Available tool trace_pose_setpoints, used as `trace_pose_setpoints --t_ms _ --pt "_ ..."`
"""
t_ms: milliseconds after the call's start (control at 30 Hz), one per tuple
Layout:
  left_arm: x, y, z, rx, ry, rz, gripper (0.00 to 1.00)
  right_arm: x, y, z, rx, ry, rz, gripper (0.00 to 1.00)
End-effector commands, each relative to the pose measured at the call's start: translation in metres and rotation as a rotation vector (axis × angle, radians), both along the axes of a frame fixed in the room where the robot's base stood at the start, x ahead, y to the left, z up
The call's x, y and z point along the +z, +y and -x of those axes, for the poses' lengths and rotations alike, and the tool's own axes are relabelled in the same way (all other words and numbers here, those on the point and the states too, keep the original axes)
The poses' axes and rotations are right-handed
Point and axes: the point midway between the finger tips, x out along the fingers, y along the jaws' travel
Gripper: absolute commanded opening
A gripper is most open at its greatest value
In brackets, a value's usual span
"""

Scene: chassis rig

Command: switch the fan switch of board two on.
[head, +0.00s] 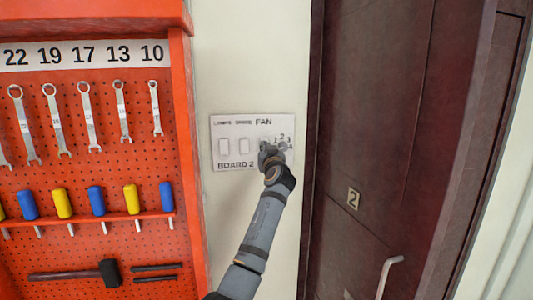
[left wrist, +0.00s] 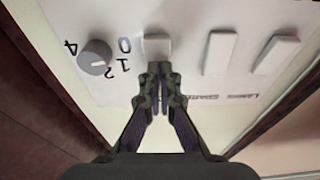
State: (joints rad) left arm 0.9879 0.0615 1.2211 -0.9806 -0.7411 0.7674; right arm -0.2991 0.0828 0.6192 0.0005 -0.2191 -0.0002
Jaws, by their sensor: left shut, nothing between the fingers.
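Board two (head: 229,163) is a white panel on the wall, marked BOARD 2. It has two white rocker switches at its left, the fan switch under the word FAN, and a dial with numbers at its right. My left gripper (head: 266,150) is shut and empty in front of the fan switch and hides much of it. In the left wrist view the board appears upside down. There the shut fingertips (left wrist: 158,68) overlap the lower edge of the fan switch (left wrist: 156,45). I cannot tell whether they touch it. My right gripper is not in view.
The grey dial (left wrist: 95,57) sits close beside the fan switch; the other switches (left wrist: 220,53) are on the opposite side. An orange tool rack (head: 100,165) with wrenches and coloured handles stands left of the board. A dark red door (head: 365,110) marked 2 is at the right.

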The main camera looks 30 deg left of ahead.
Motion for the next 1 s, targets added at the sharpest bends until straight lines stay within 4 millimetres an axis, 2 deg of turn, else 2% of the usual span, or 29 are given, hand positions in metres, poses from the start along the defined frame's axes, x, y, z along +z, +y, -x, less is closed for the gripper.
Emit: trace_pose_setpoints --t_ms 500,700,1000 --pt "-0.012 -0.061 0.085 -0.003 -0.006 0.003 0.00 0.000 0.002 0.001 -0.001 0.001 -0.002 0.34" --pt "-0.013 -0.070 0.099 -0.001 -0.006 0.000 0.00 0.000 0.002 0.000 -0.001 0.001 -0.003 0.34" --pt "-0.013 -0.071 0.100 0.000 -0.008 -0.001 0.00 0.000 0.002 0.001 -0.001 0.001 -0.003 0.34"
